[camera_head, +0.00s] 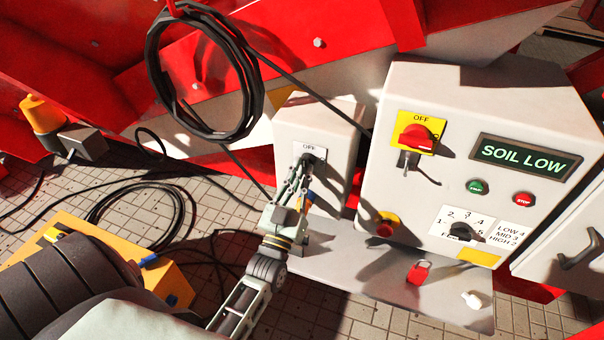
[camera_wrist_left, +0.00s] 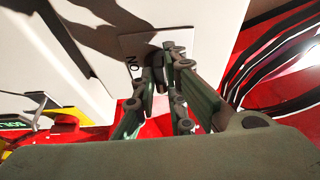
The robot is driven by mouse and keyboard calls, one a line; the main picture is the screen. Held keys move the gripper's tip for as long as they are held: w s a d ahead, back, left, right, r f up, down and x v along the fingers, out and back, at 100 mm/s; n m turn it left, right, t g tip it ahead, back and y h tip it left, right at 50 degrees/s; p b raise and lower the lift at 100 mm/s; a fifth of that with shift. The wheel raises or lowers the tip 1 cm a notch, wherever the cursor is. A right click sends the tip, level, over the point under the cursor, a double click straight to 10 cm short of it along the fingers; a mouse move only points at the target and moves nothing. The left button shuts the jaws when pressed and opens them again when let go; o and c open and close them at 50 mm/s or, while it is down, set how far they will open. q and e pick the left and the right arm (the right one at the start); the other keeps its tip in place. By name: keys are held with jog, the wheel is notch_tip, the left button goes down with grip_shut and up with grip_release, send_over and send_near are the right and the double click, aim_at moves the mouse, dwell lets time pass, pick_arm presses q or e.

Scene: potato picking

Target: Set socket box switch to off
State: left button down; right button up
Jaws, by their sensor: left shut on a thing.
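The socket box (camera_head: 346,119) is the smaller pale grey box left of the large control panel. Its dark rotary switch (camera_head: 319,153) sits on a white plate marked OFF at the top in the head view. My left gripper (camera_head: 305,164) reaches up from below and its fingers are shut on this switch. In the left wrist view the fingers of the left gripper (camera_wrist_left: 168,75) close around the dark knob, beside an ON mark on the plate (camera_wrist_left: 135,46). The fingers hide most of the knob, so I cannot tell which way it points. My right gripper is not in view.
The large control panel (camera_head: 460,110) stands to the right, with a red switch on yellow, buttons and a SOIL LOW display. A grey shelf (camera_head: 340,265) below bears a red padlock (camera_head: 418,272). A coiled black cable (camera_head: 150,75) hangs upper left.

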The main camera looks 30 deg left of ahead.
pick_arm(q)
jog(key=c, duration=1.8)
grip_release()
jog(key=shift+r, duration=0.25)
jog(key=shift+f, duration=0.1)
jog(key=v, duration=1.2)
jog(key=shift+w, duration=0.15)
